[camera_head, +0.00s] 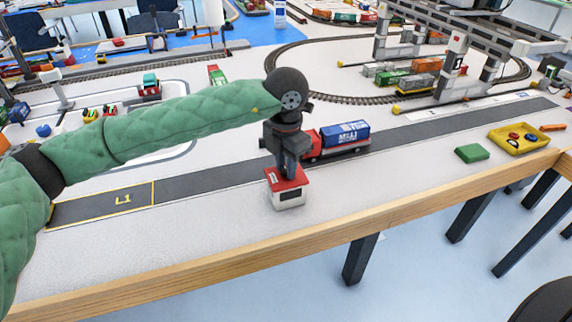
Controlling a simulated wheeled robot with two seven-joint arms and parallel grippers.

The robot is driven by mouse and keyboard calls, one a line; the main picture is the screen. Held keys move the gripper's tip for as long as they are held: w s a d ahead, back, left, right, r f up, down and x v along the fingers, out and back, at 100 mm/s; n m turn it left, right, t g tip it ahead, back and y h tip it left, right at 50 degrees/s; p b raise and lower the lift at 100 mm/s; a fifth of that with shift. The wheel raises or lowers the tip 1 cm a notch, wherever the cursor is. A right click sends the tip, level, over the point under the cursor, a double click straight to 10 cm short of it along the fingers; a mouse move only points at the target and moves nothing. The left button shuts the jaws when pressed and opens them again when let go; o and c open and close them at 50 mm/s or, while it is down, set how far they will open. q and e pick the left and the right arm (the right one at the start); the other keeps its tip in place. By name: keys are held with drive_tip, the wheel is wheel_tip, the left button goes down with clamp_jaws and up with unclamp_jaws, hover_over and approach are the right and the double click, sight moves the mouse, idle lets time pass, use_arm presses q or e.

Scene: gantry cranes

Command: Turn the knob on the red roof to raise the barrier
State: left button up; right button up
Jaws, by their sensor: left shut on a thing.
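A small white booth with a red roof (296,185) stands near the front of the table, beside the grey road. My left gripper (287,174) comes down from above onto the roof and is shut on the knob there. The fingers hide the knob itself. The barrier cannot be made out clearly behind my gripper and the truck. My right gripper does not show.
A red truck with a blue container (345,134) stands on the grey road (210,182) just behind the booth. A green block (472,153) and a yellow tray (512,149) lie at the right. The wooden table edge (330,225) runs in front; the white surface left of the booth is clear.

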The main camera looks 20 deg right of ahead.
use_arm(q)
drive_tip(key=o, duration=1)
drive_tip(key=shift+r, duration=0.1)
drive_tip(key=shift+r+b, duration=0.35)
drive_tip(key=shift+r, duration=3.5)
